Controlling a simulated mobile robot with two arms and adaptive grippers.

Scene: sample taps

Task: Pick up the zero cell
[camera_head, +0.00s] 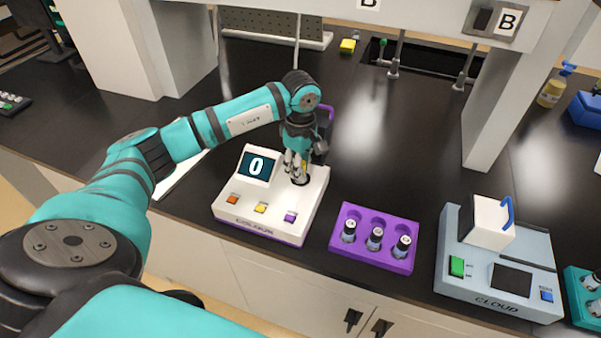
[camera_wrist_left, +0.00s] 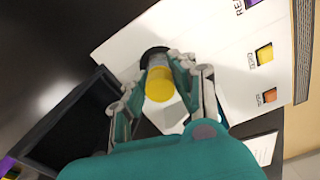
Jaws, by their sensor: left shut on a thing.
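The zero cell (camera_wrist_left: 159,86), a small clear vial with a yellow cap, stands in the dark round well of the white colour meter (camera_wrist_left: 225,45). In the head view the meter (camera_head: 228,206) has a purple base, a display reading 0, and orange, yellow and purple buttons. My left gripper (camera_head: 297,165) points down over the well. In the left wrist view the fingers of my left gripper (camera_wrist_left: 156,73) are closed on either side of the cell. The cell's lower part is hidden in the well. My right gripper is in neither view.
Further right is a grey-blue CLOUD meter (camera_head: 450,265) with a raised white lid, then a teal rack (camera_head: 580,310). A dark raised flap (camera_wrist_left: 65,130) stands beside the well.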

